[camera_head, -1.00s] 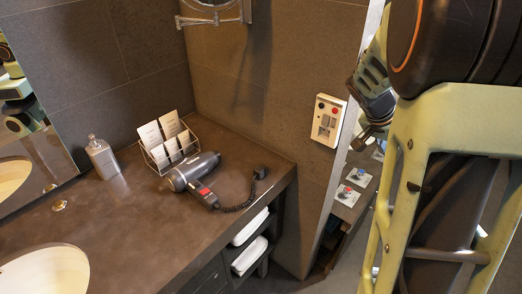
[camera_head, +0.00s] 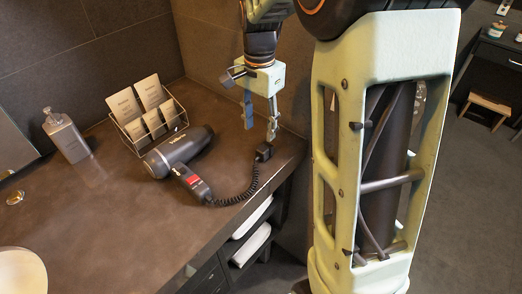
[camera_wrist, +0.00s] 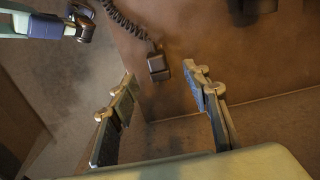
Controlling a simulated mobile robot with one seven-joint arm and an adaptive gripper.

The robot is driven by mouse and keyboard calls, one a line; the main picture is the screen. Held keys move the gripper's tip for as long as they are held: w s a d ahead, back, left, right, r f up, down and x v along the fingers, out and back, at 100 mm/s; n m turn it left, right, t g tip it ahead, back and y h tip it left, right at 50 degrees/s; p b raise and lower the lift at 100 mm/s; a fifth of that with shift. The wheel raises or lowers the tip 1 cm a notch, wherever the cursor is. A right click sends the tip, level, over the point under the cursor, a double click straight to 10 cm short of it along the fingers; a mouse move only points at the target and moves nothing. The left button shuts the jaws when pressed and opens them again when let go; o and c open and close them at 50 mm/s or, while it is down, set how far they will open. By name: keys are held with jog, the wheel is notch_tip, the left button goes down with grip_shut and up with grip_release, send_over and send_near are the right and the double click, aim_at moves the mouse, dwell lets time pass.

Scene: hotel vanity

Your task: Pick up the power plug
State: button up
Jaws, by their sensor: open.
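The black power plug (camera_head: 264,152) lies on the dark vanity counter near its right end, joined by a coiled black cord (camera_head: 238,198) to the hair dryer (camera_head: 178,152). My gripper (camera_head: 260,127) points down above the counter at the plug, its fingers apart and empty. In the head view the right finger hangs close by the plug; I cannot tell whether it touches. In the wrist view the plug (camera_wrist: 158,66) appears between and just beyond the two open fingertips (camera_wrist: 158,82), nearer the right one.
A wire rack with cards (camera_head: 150,118) stands behind the dryer, and a soap dispenser (camera_head: 66,136) to its left. A sink (camera_head: 20,275) is at lower left. The counter's front edge (camera_head: 235,222) runs close to the cord, above shelves with white towels (camera_head: 252,243). The wall stands behind the gripper.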

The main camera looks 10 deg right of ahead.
aim_at(262, 148)
jog(key=f, duration=0.8)
jog(key=shift+s+d, duration=0.2)
jog(key=shift+d, duration=0.1)
grip_shut()
